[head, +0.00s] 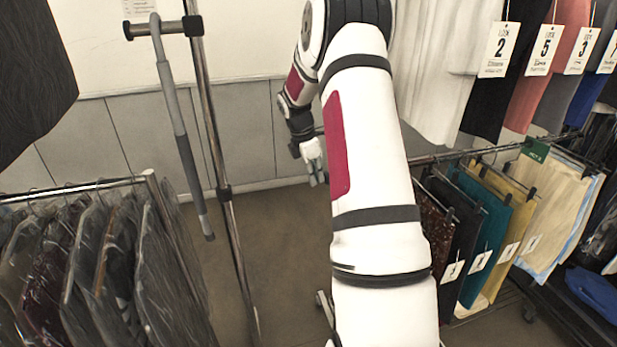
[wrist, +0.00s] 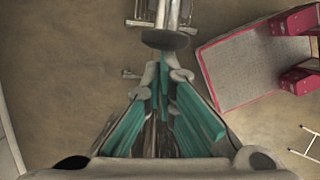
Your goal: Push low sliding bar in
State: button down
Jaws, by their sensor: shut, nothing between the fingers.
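A low metal bar (head: 440,157) on the right rack carries hanging trousers and skirts. It runs left behind my arm, so its near end is mostly hidden in the head view. My gripper (head: 315,174) is just left of my arm's white link, near the line of that bar; I cannot tell if they touch. In the wrist view my gripper (wrist: 163,80) has its green-padded fingers together and empty. A dark round disc (wrist: 165,39) shows just beyond the fingertips, with shiny metal tubes (wrist: 172,12) behind it; I cannot tell if it is the bar's end cap.
A left rack (head: 75,187) holds dark garments. A chrome upright (head: 222,190) stands beside it, with a grey hooked pole (head: 181,135) hanging from its short black arm. Numbered garments (head: 545,65) hang at upper right. A bordered grey panel (wrist: 235,75) bears red boxes (wrist: 294,22).

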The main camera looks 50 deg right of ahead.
jog(key=shift+s+d, duration=0.7)
jog(key=shift+d, duration=0.35)
jog(key=w+a, duration=0.2)
jog(key=a, duration=0.3)
jog(key=b+v, duration=0.2)
jog(key=v, duration=0.8)
jog(key=a+r+m+t, duration=0.1)
jog(key=a+r+m, duration=0.1)
jog(key=a+r, duration=0.55)
jog(key=s+a+r+m+t, duration=0.2)
jog(key=s+a+r+m, duration=0.15)
jog(key=s+a, duration=0.55)
jog(key=s+a+r+m+t, duration=0.2)
jog(key=s+a+m, duration=0.2)
jog(key=a, duration=0.8)
jog(key=s+a+f+m+t+y, duration=0.1)
jog(key=s+a+f+m+y, duration=0.1)
jog(key=s+a, duration=0.4)
jog(key=s+m, duration=0.1)
jog(key=s, duration=0.1)
jog(key=shift+s+f+t+y, duration=0.3)
jog(key=shift+f+t, duration=0.1)
